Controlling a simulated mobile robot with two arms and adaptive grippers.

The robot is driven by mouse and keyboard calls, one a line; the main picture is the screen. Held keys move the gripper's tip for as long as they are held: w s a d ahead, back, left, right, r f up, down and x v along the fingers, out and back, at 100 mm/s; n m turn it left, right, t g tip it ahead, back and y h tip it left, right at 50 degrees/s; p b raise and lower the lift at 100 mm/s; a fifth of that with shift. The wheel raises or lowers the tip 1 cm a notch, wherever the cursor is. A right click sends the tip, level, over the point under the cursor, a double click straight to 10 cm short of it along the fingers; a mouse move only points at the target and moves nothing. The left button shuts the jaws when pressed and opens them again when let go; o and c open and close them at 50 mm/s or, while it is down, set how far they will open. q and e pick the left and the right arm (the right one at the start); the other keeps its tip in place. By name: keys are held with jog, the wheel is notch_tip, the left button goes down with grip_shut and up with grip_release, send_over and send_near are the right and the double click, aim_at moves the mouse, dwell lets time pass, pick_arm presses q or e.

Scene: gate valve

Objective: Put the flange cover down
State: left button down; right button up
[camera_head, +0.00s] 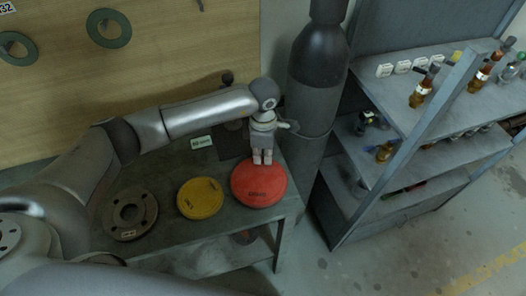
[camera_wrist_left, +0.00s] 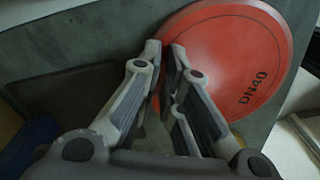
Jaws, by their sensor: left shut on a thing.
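The red round flange cover (camera_head: 259,186), marked DN40 in the left wrist view (camera_wrist_left: 232,50), is at the right end of the grey workbench (camera_head: 155,243). It looks roughly flat, at or just above the bench top; I cannot tell if it touches. My left gripper (camera_head: 262,160) reaches in from the left and points down at the cover's back edge. In the left wrist view its fingers (camera_wrist_left: 166,52) are shut on the cover's rim. My right gripper is not in view.
A yellow disc (camera_head: 200,198) and a grey metal flange (camera_head: 130,213) lie left of the red cover. A dark gas cylinder (camera_head: 316,95) stands close behind on the right. A small label (camera_head: 201,142) is near the bench's back.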

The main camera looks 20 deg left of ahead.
pick_arm(q)
jog(key=shift+f, duration=0.1)
jog(key=shift+f, duration=0.15)
jog(key=c, duration=1.6)
grip_release()
jog(key=shift+r, duration=0.35)
notch_tip(320, 180, up, 12)
jog(key=b, duration=0.4)
jog(key=shift+f, duration=0.15)
